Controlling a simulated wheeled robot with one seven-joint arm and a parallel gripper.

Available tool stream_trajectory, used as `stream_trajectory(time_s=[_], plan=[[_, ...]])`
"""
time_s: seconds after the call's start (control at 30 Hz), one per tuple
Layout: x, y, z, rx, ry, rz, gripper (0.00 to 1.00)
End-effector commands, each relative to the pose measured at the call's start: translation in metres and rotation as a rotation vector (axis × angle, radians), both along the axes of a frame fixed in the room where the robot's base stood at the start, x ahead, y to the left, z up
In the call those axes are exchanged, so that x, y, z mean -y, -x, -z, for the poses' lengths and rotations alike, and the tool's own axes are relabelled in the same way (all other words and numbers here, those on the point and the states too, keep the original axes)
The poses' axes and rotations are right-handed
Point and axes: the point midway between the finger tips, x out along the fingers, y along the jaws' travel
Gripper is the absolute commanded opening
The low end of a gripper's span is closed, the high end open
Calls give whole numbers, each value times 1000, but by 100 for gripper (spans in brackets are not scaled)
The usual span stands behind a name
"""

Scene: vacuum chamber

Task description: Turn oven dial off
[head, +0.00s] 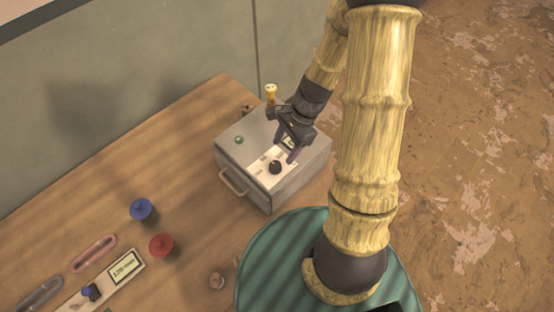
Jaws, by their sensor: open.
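The oven is a grey metal box (298,179) with a handle (232,183) on its left-front side, standing on the wooden table. Its black dial (274,167) sits on a pale labelled panel on the top face; the label text is too small to read. My gripper (285,156) is open over the oven's top, pointing down, just above and to the right of the dial in the picture. I cannot tell whether a finger touches the dial. My gripper and arm cover part of the panel and the oven's back right.
A green button (239,140) is on the oven's top. A blue knob (141,209) and a red knob (161,246) stand on the table (85,198) to the left. A labelled switch plate (122,272) lies at lower left. A wall (180,65) runs behind.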

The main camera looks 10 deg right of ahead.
Motion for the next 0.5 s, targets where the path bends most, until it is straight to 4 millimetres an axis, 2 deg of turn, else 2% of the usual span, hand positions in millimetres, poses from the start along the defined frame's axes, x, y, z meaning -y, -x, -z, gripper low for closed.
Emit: stream_trajectory(time_s=[0.3,0.5], plan=[[-18,6,42,-5,-3,-1,57],[-24,7,60,-3,-2,1,57]])
